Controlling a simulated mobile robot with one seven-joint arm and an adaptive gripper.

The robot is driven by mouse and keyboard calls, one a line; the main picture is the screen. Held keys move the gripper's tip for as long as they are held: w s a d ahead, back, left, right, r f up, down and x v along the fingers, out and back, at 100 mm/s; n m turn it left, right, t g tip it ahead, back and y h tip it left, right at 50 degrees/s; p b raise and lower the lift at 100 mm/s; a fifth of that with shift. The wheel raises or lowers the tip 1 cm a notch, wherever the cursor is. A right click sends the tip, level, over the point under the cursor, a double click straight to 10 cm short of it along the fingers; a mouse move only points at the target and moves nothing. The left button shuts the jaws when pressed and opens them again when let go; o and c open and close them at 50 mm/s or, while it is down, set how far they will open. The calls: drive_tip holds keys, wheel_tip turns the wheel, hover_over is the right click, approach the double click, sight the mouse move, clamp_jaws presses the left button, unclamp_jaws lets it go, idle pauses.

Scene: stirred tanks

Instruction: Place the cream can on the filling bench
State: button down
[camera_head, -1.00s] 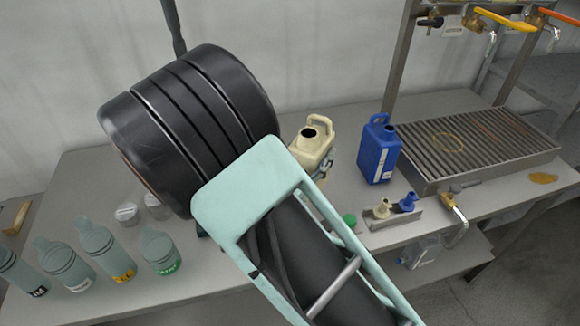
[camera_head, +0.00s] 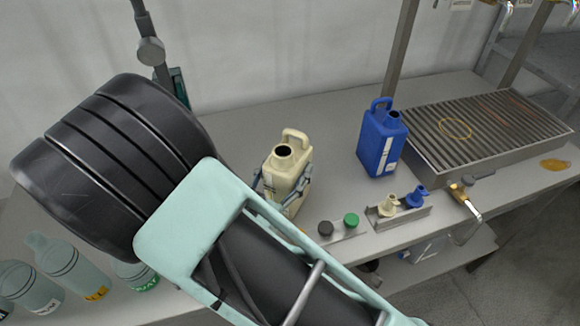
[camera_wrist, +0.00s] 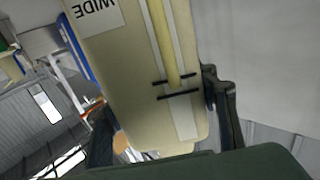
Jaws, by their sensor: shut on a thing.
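The cream can (camera_head: 285,175) has a handle and a dark open mouth, and looks near upright over the front middle of the grey bench (camera_head: 330,120). I cannot tell whether its base touches the bench. My gripper (camera_head: 284,190) is shut on its body, with a finger on each side. In the wrist view the cream can (camera_wrist: 140,75) fills the middle, with a white label reading WIDE and a pale vertical strip. My gripper (camera_wrist: 165,125) shows there as dark fingers at both sides of it. My arm hides part of the bench.
A blue can (camera_head: 380,145) stands right of the cream can. A slatted metal rack (camera_head: 480,125) is at the right. A small holder (camera_head: 398,212) with cream and blue caps, plus black (camera_head: 326,228) and green (camera_head: 351,220) caps, lies near the front edge. Several bottles (camera_head: 60,270) stand at left.

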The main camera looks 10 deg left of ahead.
drive_tip(key=shift+f, duration=0.1)
drive_tip(key=shift+s, duration=0.1)
drive_tip(key=c, duration=1.2)
unclamp_jaws()
drive_tip(key=shift+f, duration=0.15)
drive_tip(key=shift+c, duration=0.2)
drive_tip(key=o, duration=0.4)
drive_tip(key=shift+o, duration=0.2)
drive_tip(key=shift+r, duration=0.25)
drive_tip(key=v, duration=1.2)
drive_tip(key=shift+b, duration=0.4)
